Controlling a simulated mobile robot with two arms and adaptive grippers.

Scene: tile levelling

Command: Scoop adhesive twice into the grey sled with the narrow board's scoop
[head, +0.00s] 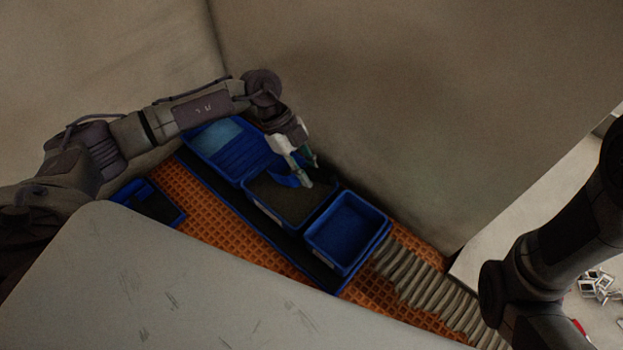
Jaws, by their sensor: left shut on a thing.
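My left gripper (308,174) points down over the middle blue bin (262,208), which holds a dark grey-brown mass (290,202) that looks like the adhesive. The gripper is shut on a blue piece (285,180) that looks like the scoop. Its lower part is at or in the dark mass; how deep I cannot tell. The gripper's fingers hide part of the scoop. I cannot make out a grey sled in this view. My right arm comes in at the right edge; its gripper is out of the picture.
An empty blue bin (346,232) stands to the right, another blue bin (221,146) to the upper left, and a small one (150,201) far left. Orange waffle matting (235,220) lies below. Grey ribbed strips (430,290) lie right. Walls stand close behind; a pale panel (200,290) covers the front.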

